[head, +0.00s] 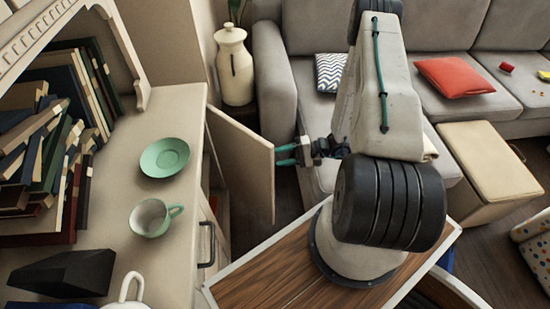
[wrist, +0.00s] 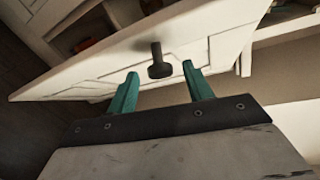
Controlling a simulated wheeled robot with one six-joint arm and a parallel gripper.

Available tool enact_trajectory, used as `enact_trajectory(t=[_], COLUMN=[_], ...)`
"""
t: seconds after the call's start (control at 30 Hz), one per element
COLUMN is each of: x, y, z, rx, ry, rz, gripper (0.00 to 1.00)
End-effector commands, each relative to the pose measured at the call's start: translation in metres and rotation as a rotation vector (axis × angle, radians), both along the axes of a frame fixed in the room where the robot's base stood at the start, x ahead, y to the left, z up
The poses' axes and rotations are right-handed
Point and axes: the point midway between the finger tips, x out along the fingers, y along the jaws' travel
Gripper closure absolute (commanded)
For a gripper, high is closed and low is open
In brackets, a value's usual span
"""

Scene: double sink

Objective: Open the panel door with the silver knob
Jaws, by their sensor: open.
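The panel door (head: 240,160) stands swung out from the front of the cabinet in the head view, with its free edge toward my gripper (head: 287,155). In the wrist view the pale door (wrist: 100,68) lies tilted across the picture. Its knob (wrist: 158,64) looks dark there and sticks out toward me. My gripper (wrist: 160,70) is open, with one green finger on each side of the knob; I cannot tell whether either touches it. The knob is hidden in the head view.
The cabinet top (head: 115,215) holds a green saucer (head: 165,157), a green cup (head: 153,217) and a shelf of books (head: 60,140). A grey sofa (head: 275,85) and a beige ottoman (head: 490,165) stand beyond. A cream jar (head: 233,68) stands behind the door.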

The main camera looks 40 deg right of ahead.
Motion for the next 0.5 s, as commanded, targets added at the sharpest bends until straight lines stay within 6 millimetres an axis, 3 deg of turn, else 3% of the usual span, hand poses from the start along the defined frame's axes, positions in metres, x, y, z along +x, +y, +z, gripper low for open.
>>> enact_trajectory(t=[0.2, 0.5], x=[0.011, 0.013], y=[0.021, 0.024], z=[-0.004, -0.005], rx=[0.0, 0.001], ry=[0.0, 0.0], rz=[0.002, 0.001], gripper=[0.49, 0.49])
